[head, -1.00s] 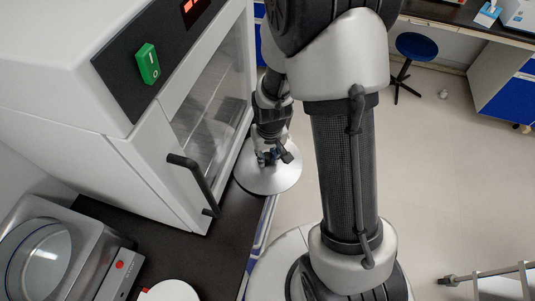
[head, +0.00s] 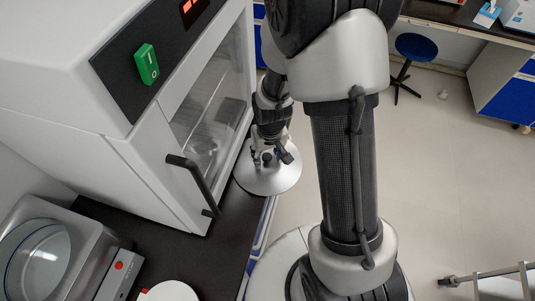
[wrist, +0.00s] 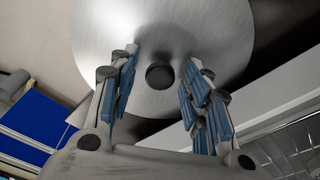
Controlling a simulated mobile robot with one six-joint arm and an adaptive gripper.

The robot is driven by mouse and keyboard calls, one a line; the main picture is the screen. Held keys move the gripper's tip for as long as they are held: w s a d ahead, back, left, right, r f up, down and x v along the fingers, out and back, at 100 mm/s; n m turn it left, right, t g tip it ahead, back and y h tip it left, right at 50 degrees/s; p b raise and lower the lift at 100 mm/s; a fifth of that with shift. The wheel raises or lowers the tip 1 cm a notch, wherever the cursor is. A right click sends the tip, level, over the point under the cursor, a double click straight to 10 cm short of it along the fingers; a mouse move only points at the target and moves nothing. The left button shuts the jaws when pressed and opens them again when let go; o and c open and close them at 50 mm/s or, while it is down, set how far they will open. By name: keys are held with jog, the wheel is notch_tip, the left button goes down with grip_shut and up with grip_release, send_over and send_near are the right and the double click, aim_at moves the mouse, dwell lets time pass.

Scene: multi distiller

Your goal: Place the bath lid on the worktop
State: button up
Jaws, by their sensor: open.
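The bath lid is a round, brushed-metal disc (head: 268,180) at the worktop's edge beside the white oven-like machine. Part of it appears to reach past the edge. In the wrist view the lid (wrist: 215,30) fills the top, with its dark round knob (wrist: 159,76) in the middle. My gripper (wrist: 160,80) is open, its blue-padded fingers on either side of the knob with gaps showing. It also shows above the lid in the head view (head: 268,158). The dark worktop (head: 232,225) runs along the machine's front. The contact under the lid is hidden.
The machine (head: 160,120) with a glass door and dark handle (head: 190,183) stands close to the left. The open water bath (head: 38,262) is at the lower left, near a white round object (head: 168,292). A blue stool (head: 416,45) stands on open floor.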

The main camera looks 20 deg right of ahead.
notch_tip(320, 180, up, 12)
jog(key=s+p, duration=0.2)
jog(key=p, duration=0.2)
notch_tip(320, 180, up, 13)
jog(key=t, duration=0.2)
send_over(269, 166)
jog(key=s+a, duration=0.1)
jog(key=s, duration=0.6)
jog(key=s+r+t, duration=0.1)
jog(key=s+r, duration=0.5)
jog(key=s, duration=0.3)
jog(key=shift+s+a+r, duration=0.15)
jog(key=shift+a+r, duration=0.1)
jog(key=shift+a, duration=0.2)
jog(key=shift+f+b, duration=0.2)
jog(key=shift+b, duration=0.15)
